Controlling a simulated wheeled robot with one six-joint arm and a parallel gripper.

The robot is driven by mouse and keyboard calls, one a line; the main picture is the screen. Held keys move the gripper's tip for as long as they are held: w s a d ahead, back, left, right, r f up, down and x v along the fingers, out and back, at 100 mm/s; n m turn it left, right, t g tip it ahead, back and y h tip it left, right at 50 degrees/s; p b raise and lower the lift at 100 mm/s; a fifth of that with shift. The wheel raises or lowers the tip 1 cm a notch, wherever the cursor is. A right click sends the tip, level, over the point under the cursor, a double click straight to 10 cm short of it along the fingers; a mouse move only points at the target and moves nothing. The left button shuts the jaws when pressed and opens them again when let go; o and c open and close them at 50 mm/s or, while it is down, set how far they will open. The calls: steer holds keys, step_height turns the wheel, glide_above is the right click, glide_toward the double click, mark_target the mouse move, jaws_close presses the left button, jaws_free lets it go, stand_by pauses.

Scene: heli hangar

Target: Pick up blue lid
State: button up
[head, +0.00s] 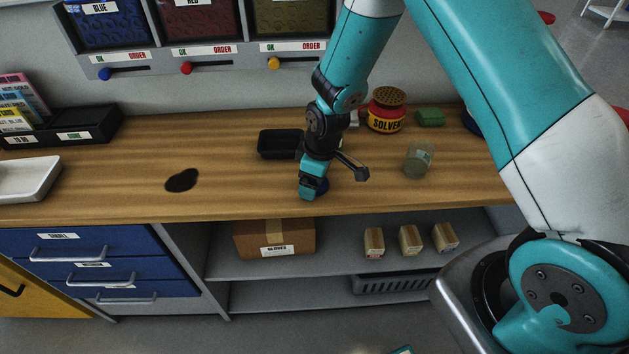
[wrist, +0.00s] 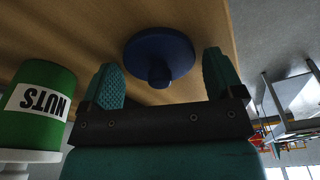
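The blue lid (wrist: 160,55) is a round dark blue disc with a knob, lying on the wooden workbench (head: 230,195). The fingers do not visibly touch the lid. The gripper is low over the bench near its front edge.
A glass jar (head: 418,160), a red solvent can (head: 386,112) and a green block (head: 430,117) stand to the right. A black tray (head: 281,144) is behind the gripper. A green NUTS can (wrist: 40,103) shows in the wrist view.

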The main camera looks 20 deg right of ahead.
steer(key=c, duration=0.6)
steer(key=shift+c, duration=0.2)
